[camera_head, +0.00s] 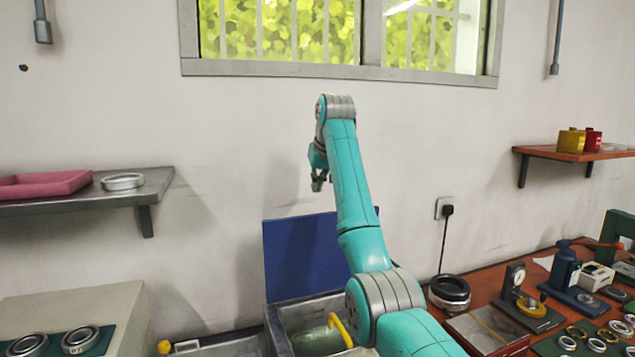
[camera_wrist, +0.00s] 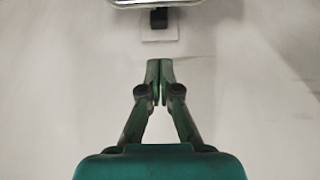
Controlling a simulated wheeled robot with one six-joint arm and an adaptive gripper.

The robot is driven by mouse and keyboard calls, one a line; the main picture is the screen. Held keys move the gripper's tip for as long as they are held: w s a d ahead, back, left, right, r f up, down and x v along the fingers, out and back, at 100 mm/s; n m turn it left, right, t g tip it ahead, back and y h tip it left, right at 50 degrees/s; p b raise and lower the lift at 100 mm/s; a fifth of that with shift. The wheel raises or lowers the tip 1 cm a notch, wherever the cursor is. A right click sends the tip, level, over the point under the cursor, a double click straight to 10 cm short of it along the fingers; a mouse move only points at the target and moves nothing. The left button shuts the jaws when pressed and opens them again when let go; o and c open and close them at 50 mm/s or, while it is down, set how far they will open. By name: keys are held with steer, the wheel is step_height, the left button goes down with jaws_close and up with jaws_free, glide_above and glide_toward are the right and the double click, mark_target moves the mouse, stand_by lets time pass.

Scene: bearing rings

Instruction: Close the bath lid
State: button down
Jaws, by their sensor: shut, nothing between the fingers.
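The blue bath lid (camera_head: 300,252) stands open, nearly upright, at the back of the grey metal bath (camera_head: 278,318). The bath is open at the top, and a greenish content and a yellow hooked handle (camera_head: 341,331) show inside. My arm hides the right part of the lid and bath. My gripper (camera_head: 318,186) is raised above the lid, near the wall, and touches nothing that I can see. In the wrist view my gripper (camera_wrist: 160,84) has its fingertips together and empty in front of the pale wall. The lid cannot be made out in that view.
A left shelf (camera_head: 100,196) holds a pink tray (camera_head: 45,186) and a ring (camera_head: 122,182). The right bench (camera_head: 490,288) is crowded with tools and rings. A plug and socket (camera_head: 445,209) are on the wall.

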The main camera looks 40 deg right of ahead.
step_height(320, 180, down, 6)
steer(key=shift+s, duration=0.3)
stand_by(0.6)
steer(key=shift+a+f, duration=0.1)
steer(key=shift+a, duration=0.05)
